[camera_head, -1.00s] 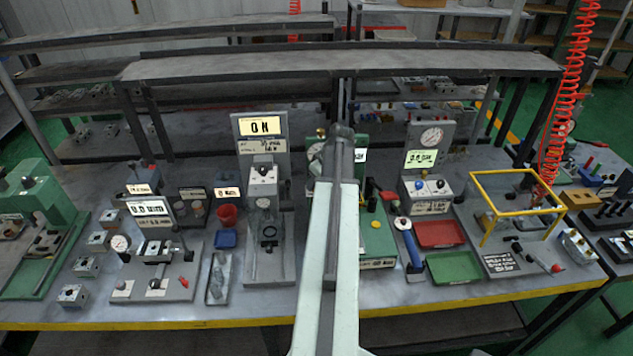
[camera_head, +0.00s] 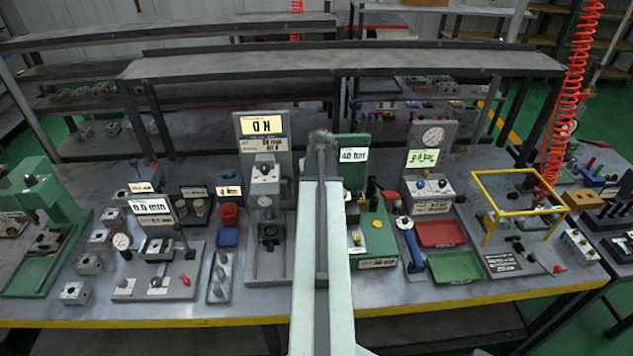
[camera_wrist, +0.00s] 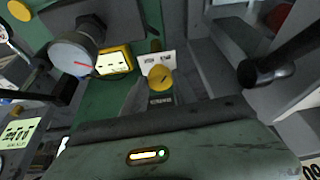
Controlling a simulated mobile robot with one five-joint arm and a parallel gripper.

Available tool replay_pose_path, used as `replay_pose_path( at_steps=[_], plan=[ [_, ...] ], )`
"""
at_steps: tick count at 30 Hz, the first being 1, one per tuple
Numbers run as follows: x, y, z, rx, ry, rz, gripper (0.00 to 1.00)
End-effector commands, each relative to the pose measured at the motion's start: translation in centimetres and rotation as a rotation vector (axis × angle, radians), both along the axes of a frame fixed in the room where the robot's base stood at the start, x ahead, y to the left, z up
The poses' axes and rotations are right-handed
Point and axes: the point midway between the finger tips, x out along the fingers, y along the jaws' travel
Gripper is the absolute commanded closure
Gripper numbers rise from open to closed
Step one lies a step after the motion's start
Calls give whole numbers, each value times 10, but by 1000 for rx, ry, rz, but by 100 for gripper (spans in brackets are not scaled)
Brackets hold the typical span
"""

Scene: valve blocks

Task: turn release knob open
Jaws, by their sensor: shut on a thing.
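A small round yellow knob (camera_wrist: 160,78) with a dark slot mark shows in the middle of the wrist view, in front of a white label (camera_wrist: 157,60). I take it to be the release knob; its lettering is too small to read surely. My gripper (camera_wrist: 160,90) is shut, with its short grey fingers at the knob. How firmly they wrap it is hard to see. In the head view my arm stands in front of the green station (camera_head: 377,228), whose display (camera_head: 353,155) reads 40 bar. My gripper and the knob are hidden there.
In the wrist view a gauge with a red needle (camera_wrist: 72,54) and a yellow-framed tag (camera_wrist: 114,62) are left of the knob. A dark rod (camera_wrist: 285,58) is at right. Grey press (camera_head: 268,215) stands left of my arm; red tray (camera_head: 440,233) and green tray (camera_head: 455,267) lie right.

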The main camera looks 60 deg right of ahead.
Motion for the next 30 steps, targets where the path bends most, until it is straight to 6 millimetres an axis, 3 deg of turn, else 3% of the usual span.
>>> replay_pose_path(
  at_steps=[16, 17, 19, 30],
  plan=[
    [0, 1, 0, 2, 0, -27, 100],
    [0, 1, 0, 2, 0, -27, 64],
    [0, 1, 0, 1, 0, -26, 45],
    [0, 1, 3, 1, 0, -25, 45]
  ],
)
